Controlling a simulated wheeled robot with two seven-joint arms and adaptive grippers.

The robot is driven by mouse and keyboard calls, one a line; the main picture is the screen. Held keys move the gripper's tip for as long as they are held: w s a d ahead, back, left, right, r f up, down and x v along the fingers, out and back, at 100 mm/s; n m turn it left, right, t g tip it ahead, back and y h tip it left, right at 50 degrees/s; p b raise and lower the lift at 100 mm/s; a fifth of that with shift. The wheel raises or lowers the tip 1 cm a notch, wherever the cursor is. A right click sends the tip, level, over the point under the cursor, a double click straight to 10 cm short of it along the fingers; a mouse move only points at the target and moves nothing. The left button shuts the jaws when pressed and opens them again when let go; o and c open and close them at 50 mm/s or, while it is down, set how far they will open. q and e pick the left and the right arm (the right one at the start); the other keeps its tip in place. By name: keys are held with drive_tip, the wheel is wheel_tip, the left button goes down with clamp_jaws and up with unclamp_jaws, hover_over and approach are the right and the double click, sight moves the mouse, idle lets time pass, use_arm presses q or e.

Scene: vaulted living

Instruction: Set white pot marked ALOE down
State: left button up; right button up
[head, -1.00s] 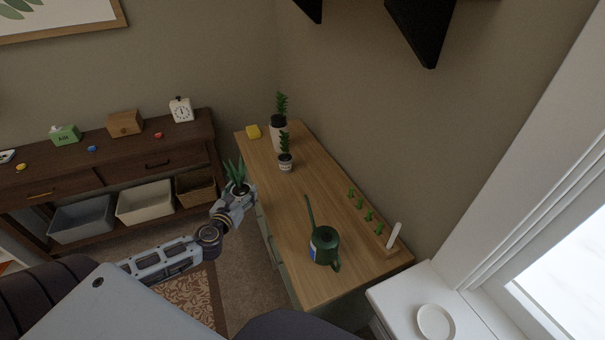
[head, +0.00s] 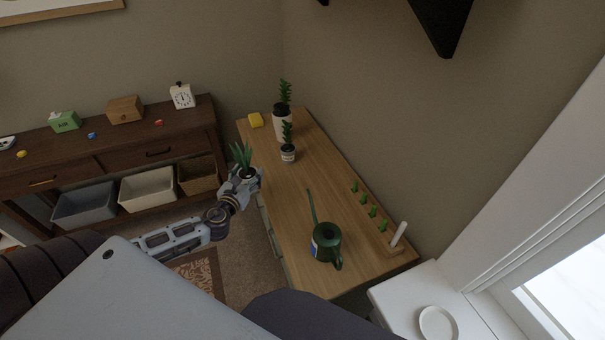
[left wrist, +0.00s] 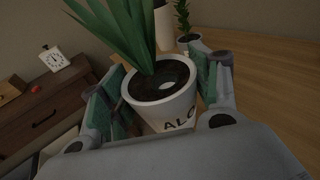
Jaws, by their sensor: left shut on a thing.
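The white pot marked ALOE (left wrist: 165,103) holds dark soil and a spiky green plant (left wrist: 122,35). It sits upright between the fingers of my left gripper (left wrist: 160,92), which is shut on it. In the head view, the left gripper (head: 244,177) is at the left edge of the wooden cabinet top (head: 270,178), and the green leaves (head: 241,155) stick up above it. The gripper hides most of the pot there. Whether the pot touches the wood cannot be told. My right gripper is not in view.
The middle of the wood is clear.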

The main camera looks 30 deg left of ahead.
use_arm(q)
drive_tip(key=shift+w+d+r, duration=0.1)
drive_tip(key=shift+w+d, duration=0.25)
drive_tip(key=shift+w, duration=0.1)
drive_tip(key=shift+w+d, duration=0.4)
drive_tip(key=shift+w, duration=0.05)
drive_tip(key=w+d+f+p, duration=0.1)
drive_tip(key=w+d+f, duration=0.2)
drive_tip(key=w+d, duration=0.8)
drive_tip(key=shift+w+d, duration=0.15)
drive_tip(key=shift+w, duration=0.6)
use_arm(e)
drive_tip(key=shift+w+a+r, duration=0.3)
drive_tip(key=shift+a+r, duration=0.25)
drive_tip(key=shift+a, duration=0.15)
use_arm(q)
drive_tip(key=shift+f, duration=0.1)
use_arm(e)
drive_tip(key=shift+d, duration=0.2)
